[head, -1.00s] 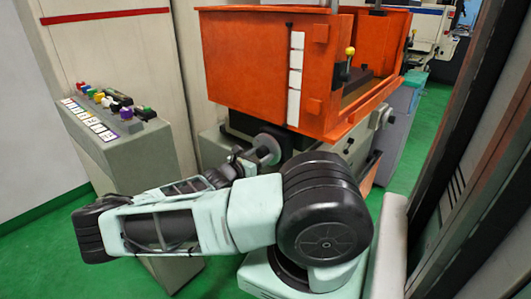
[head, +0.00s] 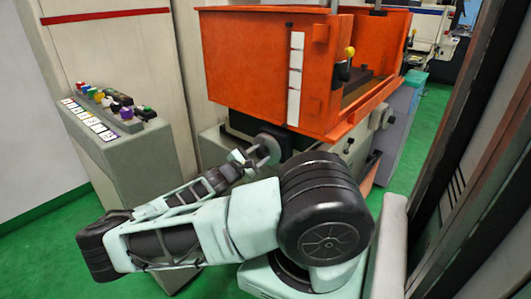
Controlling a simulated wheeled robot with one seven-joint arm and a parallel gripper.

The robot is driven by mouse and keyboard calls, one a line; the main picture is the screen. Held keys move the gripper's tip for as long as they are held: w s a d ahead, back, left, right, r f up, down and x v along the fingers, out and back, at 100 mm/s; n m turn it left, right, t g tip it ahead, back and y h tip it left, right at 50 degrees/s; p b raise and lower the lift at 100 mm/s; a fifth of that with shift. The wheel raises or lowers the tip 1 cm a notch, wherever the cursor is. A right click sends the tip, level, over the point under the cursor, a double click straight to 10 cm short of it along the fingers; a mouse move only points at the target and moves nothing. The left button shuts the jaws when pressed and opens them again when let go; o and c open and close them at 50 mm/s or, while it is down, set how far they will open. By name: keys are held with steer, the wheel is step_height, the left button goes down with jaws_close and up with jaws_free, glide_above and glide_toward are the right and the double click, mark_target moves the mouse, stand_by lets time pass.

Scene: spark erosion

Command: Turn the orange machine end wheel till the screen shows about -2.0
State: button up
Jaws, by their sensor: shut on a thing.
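The orange machine (head: 250,70) stands in the middle of the head view. Its end wheel (head: 268,150) is a small grey disc on a dark shaft, low under the orange tank. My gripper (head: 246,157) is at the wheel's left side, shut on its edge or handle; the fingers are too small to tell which. My arm covers the area below and left of the wheel. The screen with the reading is not in view.
A grey control console (head: 125,150) with coloured buttons stands on the left, close to my arm. A tall cream cabinet (head: 115,50) is behind it. Dark panels (head: 480,150) close off the right side. Green floor (head: 425,130) shows between them and the machine.

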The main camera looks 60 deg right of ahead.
steer(key=o, duration=0.6)
steer(key=shift+m, duration=0.4)
steer(key=shift+c, duration=0.2)
steer(key=o, duration=0.5)
steer(key=shift+c, duration=0.2)
steer(key=v, duration=1.7)
steer(key=shift+w+a, duration=0.15)
